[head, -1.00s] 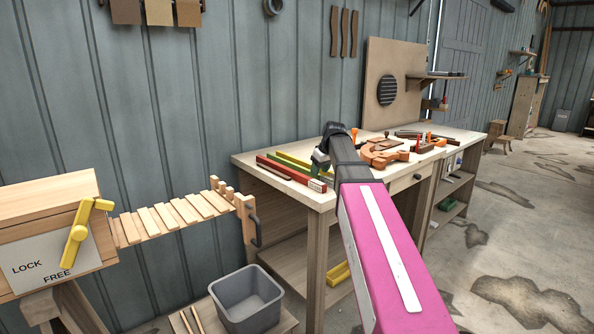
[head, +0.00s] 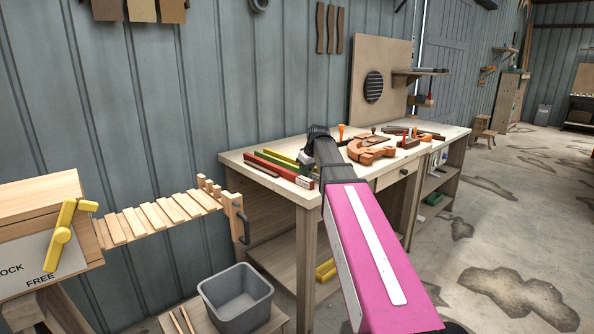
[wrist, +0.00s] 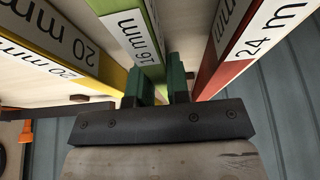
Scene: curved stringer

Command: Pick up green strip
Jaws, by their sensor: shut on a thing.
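The green strip (wrist: 140,42), labelled 16 mm, shows in the wrist view between a yellow strip labelled 20 mm (wrist: 75,45) and a red strip labelled 24 mm (wrist: 240,50). My gripper (wrist: 157,88) is shut on the green strip, with a dark green finger on each side of it. In the head view the coloured strips lie side by side on the left part of the workbench top (head: 238,157). My wrist and gripper hang over their near right ends there and hide part of them. I cannot tell whether the green strip is clear of the bench.
A slatted wooden rack (head: 160,214) with a yellow lock lever (head: 62,236) stands at left. A grey bin (head: 236,297) sits low in front. A corrugated wall stands behind.

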